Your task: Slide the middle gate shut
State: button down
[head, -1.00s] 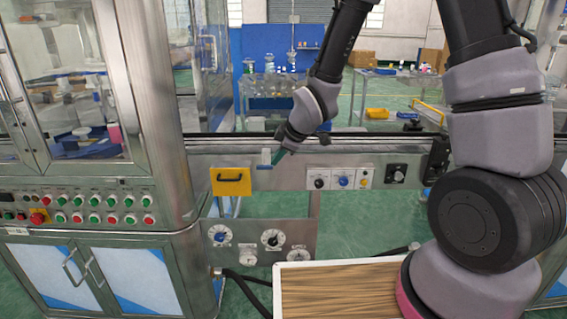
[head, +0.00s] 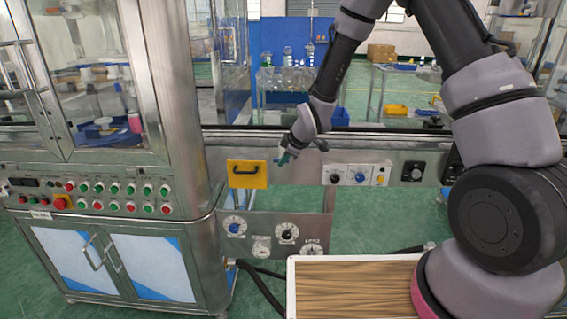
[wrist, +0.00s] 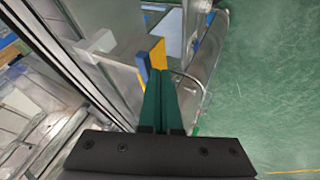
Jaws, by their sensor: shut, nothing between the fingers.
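A yellow plate with a black handle (head: 240,181) is on the front of the metal rail below the conveyor, and its yellow edge (wrist: 158,52) shows in the wrist view. My gripper (head: 282,160) is just right of the plate in the head view, with its green fingers pointing down and left. In the wrist view the fingers (wrist: 163,76) are shut together and empty. A small blue tab (wrist: 143,68) is close to the left of the fingertips; I cannot tell whether they touch. I cannot tell which part is the middle gate.
A pale block (wrist: 97,42) sticks out from the rail in the wrist view. Control panels with knobs (head: 360,175) are right of my gripper. A lower dial panel (head: 275,232) hangs under the rail. A wood-topped surface (head: 350,287) lies in front.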

aim_at(282, 153)
jog(key=w, duration=0.7)
jog(key=shift+d, duration=0.2)
jog(key=shift+w+r, duration=0.1)
jog(key=shift+r, duration=0.05)
